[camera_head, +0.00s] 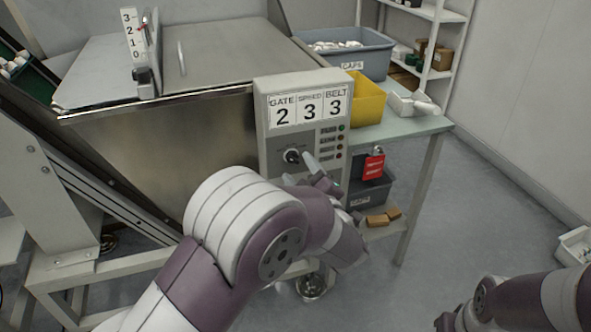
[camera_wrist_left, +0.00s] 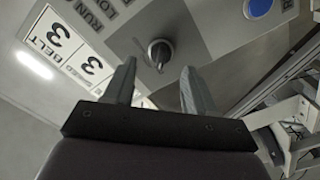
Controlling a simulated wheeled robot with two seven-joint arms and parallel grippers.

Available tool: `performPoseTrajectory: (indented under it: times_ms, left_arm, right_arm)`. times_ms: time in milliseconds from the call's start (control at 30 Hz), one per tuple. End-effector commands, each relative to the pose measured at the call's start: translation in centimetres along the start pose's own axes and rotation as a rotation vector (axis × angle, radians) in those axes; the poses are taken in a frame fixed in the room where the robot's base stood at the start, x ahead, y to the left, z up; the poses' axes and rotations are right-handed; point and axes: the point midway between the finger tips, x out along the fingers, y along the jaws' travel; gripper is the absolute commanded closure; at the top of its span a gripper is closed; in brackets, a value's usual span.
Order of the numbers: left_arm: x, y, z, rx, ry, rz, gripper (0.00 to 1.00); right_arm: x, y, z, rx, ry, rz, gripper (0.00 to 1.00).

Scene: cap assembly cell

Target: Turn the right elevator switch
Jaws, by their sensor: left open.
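A grey control panel (camera_head: 262,120) stands at the front of the metal hopper, with signs reading GATE 2, SPEED 3 and BELT 3. A dark rotary switch knob (camera_head: 291,156) sits below them; it also shows in the left wrist view (camera_wrist_left: 159,52). My left gripper (camera_head: 298,167) is right in front of the panel. In the left wrist view its two fingers (camera_wrist_left: 159,66) are spread, with the knob beyond and between their tips and nothing held. I cannot tell if they touch it. My right gripper (camera_head: 446,321) is low at the right, partly cut off; its jaws are unclear.
A yellow bin (camera_head: 367,98) and a grey bin marked CAPS (camera_head: 350,60) are on the side table behind the panel. A red lockout tag (camera_head: 374,166) hangs at the table's front. A blue button (camera_wrist_left: 258,7) shows in the wrist view. Floor at right is mostly clear.

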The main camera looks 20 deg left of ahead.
Motion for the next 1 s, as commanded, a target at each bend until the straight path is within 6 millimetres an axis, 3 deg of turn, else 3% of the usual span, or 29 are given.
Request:
performPoseTrajectory:
  times_ms: [200, 533, 567, 700, 1000]
  left_arm:
    - [3.0, -0.1, 0.0, -0.001, 0.0, 0.0, 0.44]
    - [3.5, 0.0, 0.0, 0.001, -0.001, 0.0, 0.44]
    - [3.5, 0.0, 0.0, 0.0, -0.001, 0.0, 0.51]
    - [3.5, 0.0, 0.0, 0.0, -0.001, 0.0, 0.96]
    - [3.5, 0.1, -0.1, 0.023, -0.002, -0.001, 0.99]
  right_arm:
    - [0.7, 0.0, 0.1, 0.0, 0.0, 0.0, 1.0]
    - [0.7, 0.0, 0.1, 0.0, 0.0, 0.0, 1.0]
    - [0.7, 0.0, 0.1, 0.0, 0.0, 0.0, 1.0]
    - [0.7, 0.0, 0.1, 0.0, 0.0, 0.0, 1.0]
    - [0.2, 0.0, 0.0, 0.0, 0.0, 0.0, 1.0]
